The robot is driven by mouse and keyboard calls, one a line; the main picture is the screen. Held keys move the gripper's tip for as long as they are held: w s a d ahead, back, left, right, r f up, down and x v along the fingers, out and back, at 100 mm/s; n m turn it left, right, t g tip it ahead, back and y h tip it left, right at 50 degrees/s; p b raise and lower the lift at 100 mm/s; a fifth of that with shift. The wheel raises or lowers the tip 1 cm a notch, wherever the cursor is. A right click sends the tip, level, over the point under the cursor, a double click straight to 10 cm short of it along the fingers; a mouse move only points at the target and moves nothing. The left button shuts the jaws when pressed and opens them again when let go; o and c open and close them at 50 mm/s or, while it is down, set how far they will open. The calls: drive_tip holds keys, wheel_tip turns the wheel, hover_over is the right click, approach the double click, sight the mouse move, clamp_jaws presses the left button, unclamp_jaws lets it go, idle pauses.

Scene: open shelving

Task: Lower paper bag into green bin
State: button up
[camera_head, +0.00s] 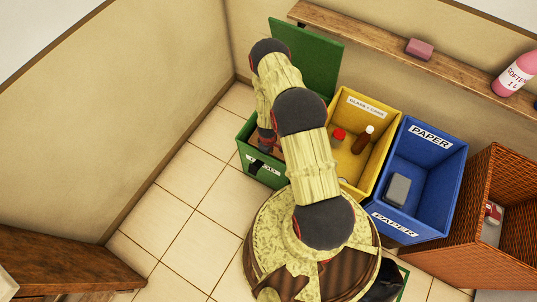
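The green bin (247,152) stands at the left end of the row of bins, with its green lid (312,58) raised behind it. My arm arches over and comes down at this bin. My gripper (259,161) is a small dark shape at the bin's front left, partly over its white label. Its fingers are too small and dark to tell open from shut. A patch of brown (279,148) shows inside the bin beside my wrist; I cannot tell if it is the paper bag. My arm hides much of the bin's inside.
A yellow bin (377,101) holds a brown bottle and a red-capped item. A blue paper bin (436,153) holds a grey block. A wicker basket (488,165) stands right. A wall shelf (365,33) carries a pink bottle (514,76). Tiled floor (185,215) is clear at left.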

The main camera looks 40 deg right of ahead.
drive_tip(key=shift+s+f, duration=0.25)
drive_tip(key=shift+f, duration=0.45)
drive_tip(key=r, duration=1.3)
drive_tip(key=shift+a+r, duration=0.2)
drive_tip(key=shift+a, duration=0.05)
drive_tip(key=shift+w, duration=0.1)
